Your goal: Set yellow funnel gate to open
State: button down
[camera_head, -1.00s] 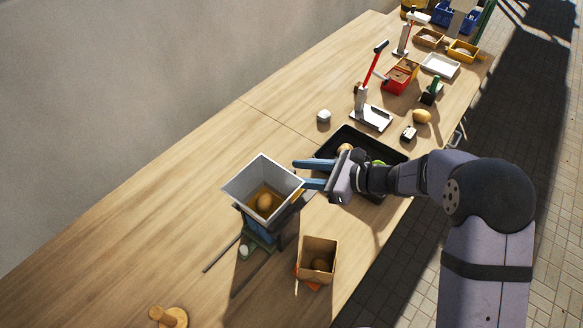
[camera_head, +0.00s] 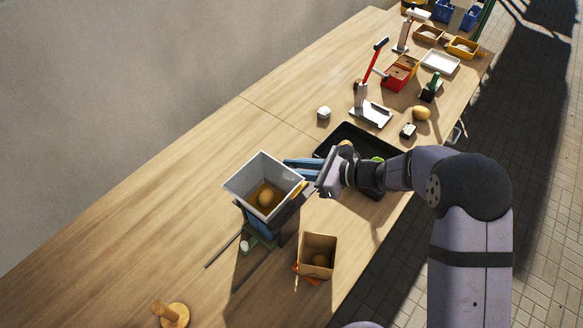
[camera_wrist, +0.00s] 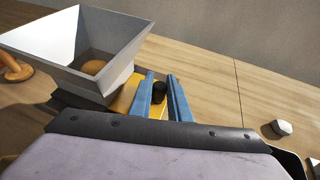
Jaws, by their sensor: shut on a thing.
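The grey square funnel (camera_head: 250,180) stands on the table with a brown potato (camera_head: 267,197) inside; it also shows in the wrist view (camera_wrist: 120,71). Its yellow gate (camera_wrist: 122,97) sticks out below the funnel on my gripper's side. In the head view only a small yellow edge (camera_head: 298,193) shows. My gripper (camera_head: 289,165) is beside the funnel. In the wrist view its blue fingers (camera_wrist: 161,78) stand on either side of a black knob (camera_wrist: 159,91) at the gate. My gripper is shut on this knob. The exact finger contact is partly hidden.
A cardboard box (camera_head: 318,246) with a potato stands in front of the funnel. A black tray (camera_head: 345,133) lies behind my gripper. A white block (camera_head: 324,112) and a scale with a red lever (camera_head: 370,65) stand farther back. The table's left side is clear.

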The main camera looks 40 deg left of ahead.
jog(key=w+b, duration=0.2)
jog(key=w, duration=0.6)
jog(key=c, duration=1.7)
grip_release()
jog(key=shift+o, duration=0.2)
jog(key=shift+d, duration=0.1)
jog(key=b+v, duration=0.3)
jog(key=v, duration=0.4)
jog(key=shift+d+r, duration=0.1)
jog(key=shift+d, duration=0.05)
